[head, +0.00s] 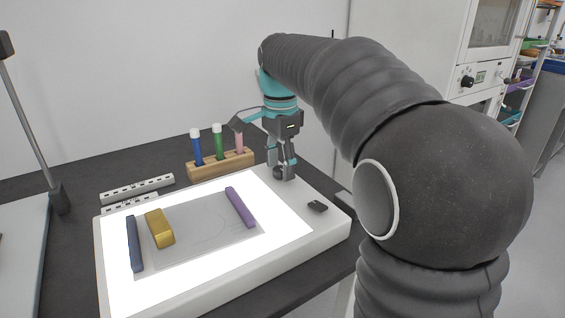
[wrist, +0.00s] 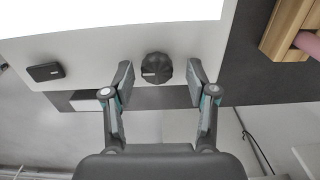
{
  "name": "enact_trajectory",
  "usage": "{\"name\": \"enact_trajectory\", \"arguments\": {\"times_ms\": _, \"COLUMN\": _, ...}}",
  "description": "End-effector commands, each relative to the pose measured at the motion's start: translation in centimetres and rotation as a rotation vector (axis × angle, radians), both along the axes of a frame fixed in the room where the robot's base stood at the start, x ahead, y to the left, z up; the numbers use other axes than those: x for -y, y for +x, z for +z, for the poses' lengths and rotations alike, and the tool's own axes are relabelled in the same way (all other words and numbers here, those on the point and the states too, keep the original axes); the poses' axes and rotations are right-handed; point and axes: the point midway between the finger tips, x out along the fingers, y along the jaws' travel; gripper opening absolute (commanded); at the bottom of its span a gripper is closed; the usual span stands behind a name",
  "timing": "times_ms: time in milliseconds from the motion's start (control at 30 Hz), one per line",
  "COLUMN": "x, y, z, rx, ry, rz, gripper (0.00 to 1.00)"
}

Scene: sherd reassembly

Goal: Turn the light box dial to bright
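The light box (head: 327,228) lies on the dark bench with its panel lit white. Its dial is a dark ribbed knob with a pale mark, on the white rim in the wrist view (wrist: 156,67). My gripper (wrist: 158,72) is open, with one finger on each side of the dial and a visible gap on both sides. In the head view my gripper (head: 283,172) points down at the box's far right corner, and its fingers partly hide the dial.
A small black block (head: 317,206) sits on the box's right rim. On the panel lie a navy bar (head: 134,243), a gold block (head: 160,228) and a purple bar (head: 240,207) on a grey sheet.

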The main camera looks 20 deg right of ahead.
Motion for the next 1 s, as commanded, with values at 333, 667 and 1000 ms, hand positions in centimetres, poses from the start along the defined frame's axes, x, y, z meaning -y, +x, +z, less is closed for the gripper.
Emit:
{"name": "enact_trajectory", "arguments": {"times_ms": 333, "x": 0.0, "y": 0.0, "z": 2.0, "rx": 0.001, "ry": -0.001, "rz": 0.000, "gripper": 0.57}}
{"name": "enact_trajectory", "arguments": {"times_ms": 667, "x": 0.0, "y": 0.2, "z": 8.3, "rx": 0.001, "ry": -0.001, "rz": 0.000, "gripper": 0.57}}
{"name": "enact_trajectory", "arguments": {"times_ms": 1000, "x": 0.0, "y": 0.2, "z": 11.7, "rx": 0.000, "ry": 0.000, "rz": 0.000, "gripper": 0.57}}
